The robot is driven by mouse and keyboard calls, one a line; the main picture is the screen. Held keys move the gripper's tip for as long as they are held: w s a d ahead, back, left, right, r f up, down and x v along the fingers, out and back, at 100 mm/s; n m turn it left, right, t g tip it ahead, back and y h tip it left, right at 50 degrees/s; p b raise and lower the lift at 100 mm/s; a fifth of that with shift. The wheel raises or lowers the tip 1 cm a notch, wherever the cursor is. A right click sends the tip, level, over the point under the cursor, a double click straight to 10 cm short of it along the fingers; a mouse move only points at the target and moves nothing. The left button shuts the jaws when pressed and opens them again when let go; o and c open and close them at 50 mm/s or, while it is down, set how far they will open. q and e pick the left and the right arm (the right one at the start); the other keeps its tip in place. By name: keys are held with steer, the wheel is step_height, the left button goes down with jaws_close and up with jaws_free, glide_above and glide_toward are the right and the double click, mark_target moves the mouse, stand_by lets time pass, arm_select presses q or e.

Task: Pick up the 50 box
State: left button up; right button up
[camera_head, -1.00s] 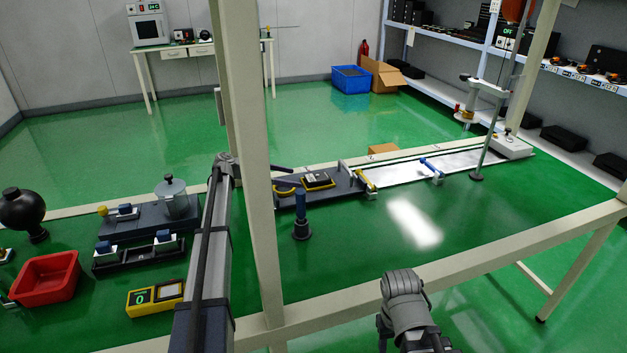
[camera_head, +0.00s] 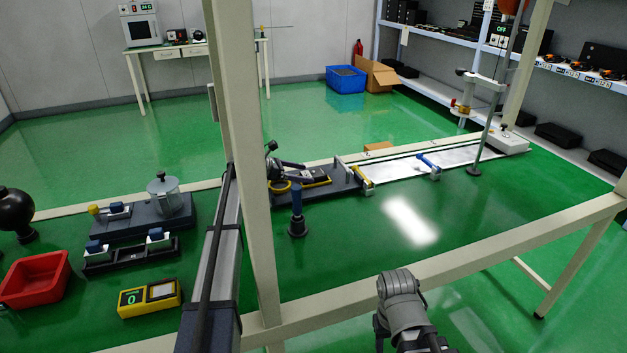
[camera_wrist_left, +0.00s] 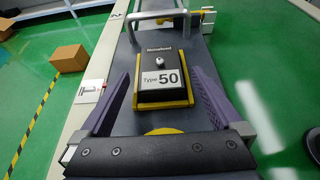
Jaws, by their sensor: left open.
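The 50 box (camera_wrist_left: 163,62) is a small black box with a yellow base. A white "Type 50" label faces up, and a small light knob sits on top. It rests on the dark board, and in the head view it is partly hidden (camera_head: 318,178). My left gripper (camera_wrist_left: 162,84) is open, its two purple fingers on either side of the box with gaps showing. In the head view the left gripper (camera_head: 300,175) reaches in behind the frame post. My right arm shows at the lower middle, but its gripper is out of view.
A blue-handled stand (camera_head: 297,215) is near the board's front. A metal handle frame (camera_wrist_left: 165,18) stands beyond the box. A frame post (camera_head: 245,150) crosses the head view. A red bin (camera_head: 35,280) and a yellow meter (camera_head: 150,297) lie left. The table's middle right is clear.

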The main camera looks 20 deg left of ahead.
arm_select(q)
steer(key=shift+x, duration=0.9)
steer(key=c, duration=1.5)
